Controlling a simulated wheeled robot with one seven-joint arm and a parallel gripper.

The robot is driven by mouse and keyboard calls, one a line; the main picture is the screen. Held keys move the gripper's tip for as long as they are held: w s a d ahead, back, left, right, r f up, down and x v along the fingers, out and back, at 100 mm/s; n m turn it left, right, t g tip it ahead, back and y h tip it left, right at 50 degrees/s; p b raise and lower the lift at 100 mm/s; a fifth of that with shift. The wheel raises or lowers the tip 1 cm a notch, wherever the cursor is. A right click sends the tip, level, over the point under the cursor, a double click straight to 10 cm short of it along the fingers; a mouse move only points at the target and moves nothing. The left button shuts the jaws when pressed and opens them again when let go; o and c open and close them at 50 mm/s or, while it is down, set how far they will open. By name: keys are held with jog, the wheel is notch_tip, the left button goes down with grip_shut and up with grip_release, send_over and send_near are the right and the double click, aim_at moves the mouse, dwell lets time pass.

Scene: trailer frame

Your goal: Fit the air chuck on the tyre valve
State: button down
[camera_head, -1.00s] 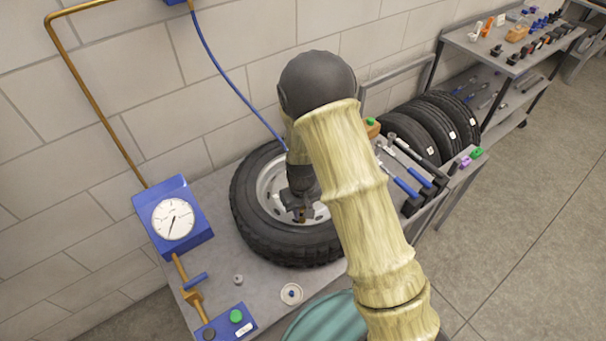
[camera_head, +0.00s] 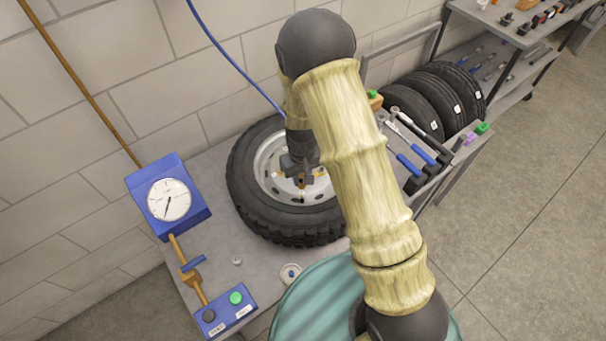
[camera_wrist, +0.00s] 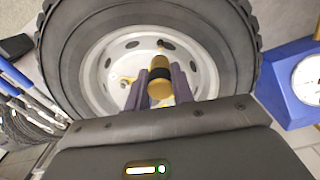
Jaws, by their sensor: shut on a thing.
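The tyre (camera_head: 290,222) lies flat on the bench around a silver rim (camera_head: 268,157), and fills the upper wrist view (camera_wrist: 72,62). My gripper (camera_head: 301,186) is over the rim, pointing down. In the wrist view its two dark fingers (camera_wrist: 161,88) are shut on the air chuck (camera_wrist: 160,88), a brass cylinder with a black band. Small brass or yellow parts (camera_wrist: 126,80) show on the rim beside the fingers. I cannot tell which is the valve, or whether the chuck touches it. My arm hides the tyre's right side.
A blue pressure gauge (camera_head: 169,200) and a blue button box (camera_head: 226,311) stand left of the tyre. A blue hose (camera_head: 232,58) runs down behind my arm. Blue-handled tools (camera_head: 409,165) lie to the right.

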aim_at(302, 185)
jog(key=shift+f+b, duration=1.25)
jog(key=shift+f, duration=0.75)
jog(key=shift+f, duration=0.35)
jog(key=shift+f+b, duration=0.95)
jog(key=shift+f, duration=0.1)
jog(key=shift+f, duration=0.2)
jog(key=c, duration=0.6)
grip_release()
jog(key=shift+c, duration=0.2)
jog(key=shift+r+p, duration=2.9)
jog(key=shift+r, duration=1.15)
